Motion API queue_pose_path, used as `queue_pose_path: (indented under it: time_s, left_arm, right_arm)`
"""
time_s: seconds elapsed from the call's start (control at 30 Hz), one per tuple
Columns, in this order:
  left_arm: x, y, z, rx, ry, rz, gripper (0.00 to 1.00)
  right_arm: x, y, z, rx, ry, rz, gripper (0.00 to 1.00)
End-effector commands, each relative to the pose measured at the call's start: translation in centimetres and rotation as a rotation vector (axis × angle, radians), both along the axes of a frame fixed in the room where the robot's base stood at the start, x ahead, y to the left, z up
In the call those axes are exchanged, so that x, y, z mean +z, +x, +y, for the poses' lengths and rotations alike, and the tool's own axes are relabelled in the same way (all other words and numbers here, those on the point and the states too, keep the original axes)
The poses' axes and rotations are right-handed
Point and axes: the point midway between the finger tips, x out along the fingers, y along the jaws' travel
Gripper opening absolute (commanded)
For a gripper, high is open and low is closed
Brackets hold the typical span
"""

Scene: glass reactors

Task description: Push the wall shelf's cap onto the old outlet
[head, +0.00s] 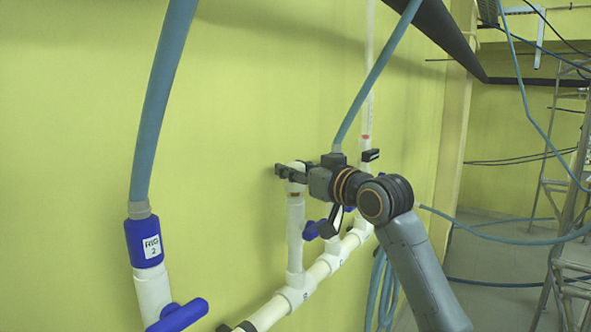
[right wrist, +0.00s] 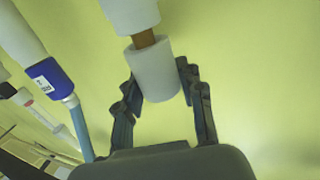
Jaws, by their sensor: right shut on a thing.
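My right gripper (head: 286,172) is shut on a white cap (head: 298,166) at the top of the old outlet (head: 295,232), an upright white pipe on the wall manifold. In the right wrist view the fingers (right wrist: 156,62) sit on either side of the cap (right wrist: 156,75). A short brown section (right wrist: 143,39) shows between the cap and the outlet's white pipe (right wrist: 130,13). The cap looks in line with the outlet; whether it touches the brown section's end inside is hidden. My left gripper is not in view.
A white manifold pipe (head: 318,272) runs along the yellow wall, with blue valve handles (head: 311,230). A blue hose (head: 375,75) hangs behind my right gripper. At left stands a blue-collared pipe labelled RIG 2 (head: 147,245) with its hose. A ladder (head: 560,190) stands at right.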

Motion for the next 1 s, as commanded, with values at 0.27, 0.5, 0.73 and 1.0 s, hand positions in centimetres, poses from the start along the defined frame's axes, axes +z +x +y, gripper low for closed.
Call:
queue_pose_path:
  time_s: [0.27, 0.5, 0.73, 1.0]
  left_arm:
    - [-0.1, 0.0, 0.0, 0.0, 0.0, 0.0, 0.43]
    - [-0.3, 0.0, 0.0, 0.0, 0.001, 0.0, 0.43]
    - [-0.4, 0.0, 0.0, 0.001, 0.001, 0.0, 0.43]
    - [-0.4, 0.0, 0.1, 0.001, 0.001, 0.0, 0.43]
  right_arm:
    - [-0.1, 0.0, 0.0, 0.0, 0.0, 0.0, 0.05]
    - [-0.7, 0.0, 0.0, 0.0, 0.001, -0.001, 0.05]
    - [-1.1, 0.0, 0.0, 0.0, 0.001, -0.001, 0.05]
    - [-1.1, 0.0, 0.0, 0.0, -0.001, 0.001, 0.56]
